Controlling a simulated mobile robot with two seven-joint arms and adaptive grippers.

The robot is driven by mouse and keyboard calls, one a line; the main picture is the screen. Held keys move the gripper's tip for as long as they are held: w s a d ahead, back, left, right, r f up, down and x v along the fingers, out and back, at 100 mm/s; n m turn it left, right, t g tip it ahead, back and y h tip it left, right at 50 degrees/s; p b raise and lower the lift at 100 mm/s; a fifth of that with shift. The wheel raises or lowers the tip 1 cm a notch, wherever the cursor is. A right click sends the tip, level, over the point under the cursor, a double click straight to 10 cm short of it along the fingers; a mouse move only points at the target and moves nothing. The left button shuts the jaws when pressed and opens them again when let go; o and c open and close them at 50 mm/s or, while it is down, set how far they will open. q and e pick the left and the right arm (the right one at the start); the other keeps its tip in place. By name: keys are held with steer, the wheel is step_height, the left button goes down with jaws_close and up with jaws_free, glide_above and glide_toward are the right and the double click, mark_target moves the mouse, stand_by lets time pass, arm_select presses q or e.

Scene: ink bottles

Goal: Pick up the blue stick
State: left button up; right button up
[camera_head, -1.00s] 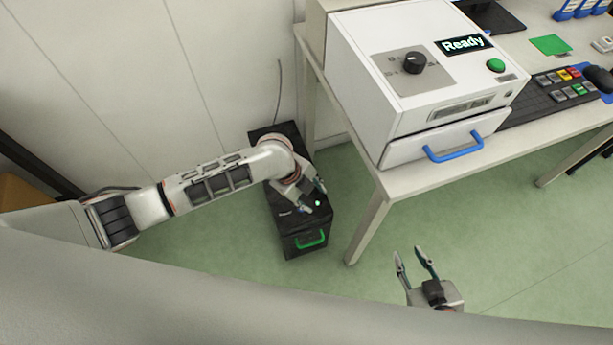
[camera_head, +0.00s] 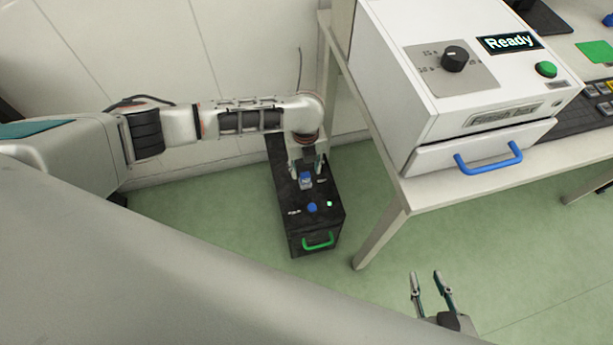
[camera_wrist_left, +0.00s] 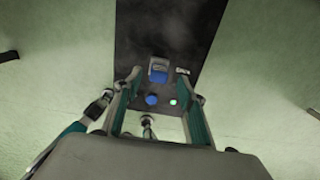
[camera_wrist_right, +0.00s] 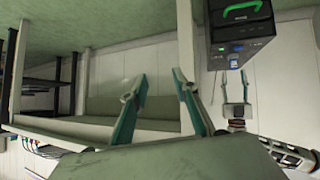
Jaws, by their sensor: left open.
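A small blue piece with a pale grey part, which looks like the blue stick (camera_head: 305,182), is on the top of a black box (camera_head: 291,227). It also shows in the left wrist view (camera_wrist_left: 159,73). My left gripper (camera_head: 307,170) points down over the box and is open, with its fingertips on either side of the blue stick; I cannot tell whether they touch it. A round blue button (camera_wrist_left: 151,99) and a lit green dot (camera_wrist_left: 173,101) are on the same top face. My right gripper (camera_head: 426,282) is open and empty, away from the box.
The black box has a green handle (camera_head: 318,242) on its front and stands on the green floor beside a table leg (camera_head: 383,233). A white machine (camera_head: 440,70) with a blue drawer handle (camera_head: 488,162) stands on the table. A wall is behind the box.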

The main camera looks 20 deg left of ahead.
mark_target(305, 174)
arm_select(q)
steer(key=f, duration=0.2)
steer(key=f+b, duration=0.1)
steer(key=shift+s+f, duration=0.35)
steer(key=shift+w+f, duration=0.1)
steer(key=shift+w, duration=0.1)
steer(key=c, duration=1)
jaws_close()
arm_select(e)
steer(key=shift+w+a+r, duration=0.15)
steer(key=shift+w, duration=0.2)
